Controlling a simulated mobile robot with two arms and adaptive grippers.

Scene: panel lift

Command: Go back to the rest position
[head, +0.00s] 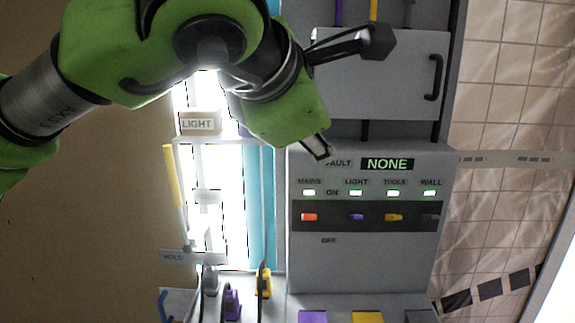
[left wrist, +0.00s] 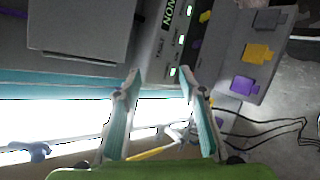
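My left arm comes in from the left in the head view. Its gripper (head: 347,97) is open in front of the grey control panel (head: 365,262), with its two fingers spread wide. The left wrist view shows the open gripper (left wrist: 158,73) with nothing between its fingers. My right gripper is in neither view. The panel's fault display (head: 387,164) reads NONE. Below it, the MAINS, LIGHT, TOOLS and WALL lamps are green. A row of orange (head: 309,217), purple, yellow and dark switches sits under the lamps.
A grey door (head: 390,85) with a black handle (head: 435,77) is above the panel. A bright white light (head: 232,225) and a yellow lever (head: 172,188) by a HOLD label stand left. Purple and yellow plugs (head: 264,283) and dark cables are low down.

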